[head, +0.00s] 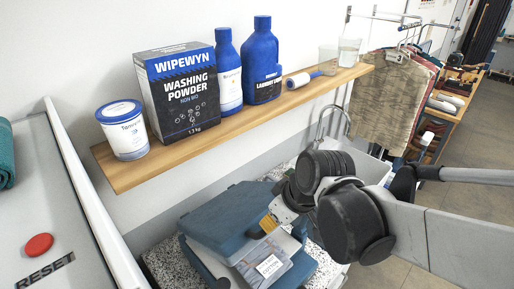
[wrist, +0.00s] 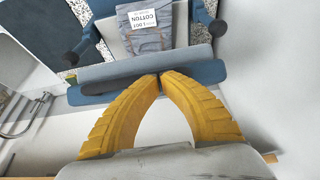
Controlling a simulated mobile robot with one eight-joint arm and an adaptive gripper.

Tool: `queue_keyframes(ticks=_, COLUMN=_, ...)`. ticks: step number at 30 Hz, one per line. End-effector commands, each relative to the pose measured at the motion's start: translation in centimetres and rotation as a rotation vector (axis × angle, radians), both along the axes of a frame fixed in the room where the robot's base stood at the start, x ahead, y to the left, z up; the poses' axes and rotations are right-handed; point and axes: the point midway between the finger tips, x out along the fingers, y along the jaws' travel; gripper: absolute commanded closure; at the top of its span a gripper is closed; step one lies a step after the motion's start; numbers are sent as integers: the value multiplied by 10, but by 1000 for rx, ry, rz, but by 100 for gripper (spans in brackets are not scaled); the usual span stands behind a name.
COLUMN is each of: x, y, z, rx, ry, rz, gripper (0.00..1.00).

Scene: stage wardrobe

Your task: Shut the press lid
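The press, with a blue lid (head: 228,213), stands on the speckled counter in the head view. The lid is raised and tilted open above the press bed. A folded grey-blue garment with a white cotton label (head: 268,266) lies on the bed. In the wrist view the garment (wrist: 153,38) shows beyond the lid's blue edge (wrist: 205,72). My gripper (wrist: 160,75) has its yellow fingers drawn together at the tips, right by the lid edge. Nothing shows between the tips; I cannot tell whether they touch the lid. In the head view my wrist hides part of the gripper.
A wooden shelf (head: 160,151) above the press holds a washing powder box (head: 180,95), blue bottles, a tub and glasses. A sink tap (head: 333,110) is behind my arm. A grey panel with a red reset button (head: 38,245) is at left.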

Motion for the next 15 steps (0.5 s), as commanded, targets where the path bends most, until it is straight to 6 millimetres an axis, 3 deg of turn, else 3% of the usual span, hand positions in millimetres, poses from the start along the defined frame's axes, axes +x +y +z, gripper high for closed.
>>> queue_keyframes(ticks=1, x=-8, y=-11, z=-29, rx=32, ry=-28, rz=-8, gripper=100)
queue_keyframes(ticks=3, x=-17, y=-20, z=-52, rx=79, ry=-70, rz=-7, gripper=100)
queue_keyframes(ticks=11, x=-38, y=-45, z=-131, rx=235, ry=-211, rz=-7, gripper=100)
queue_keyframes(ticks=15, x=-44, y=-51, z=-164, rx=231, ry=-207, rz=-2, gripper=100)
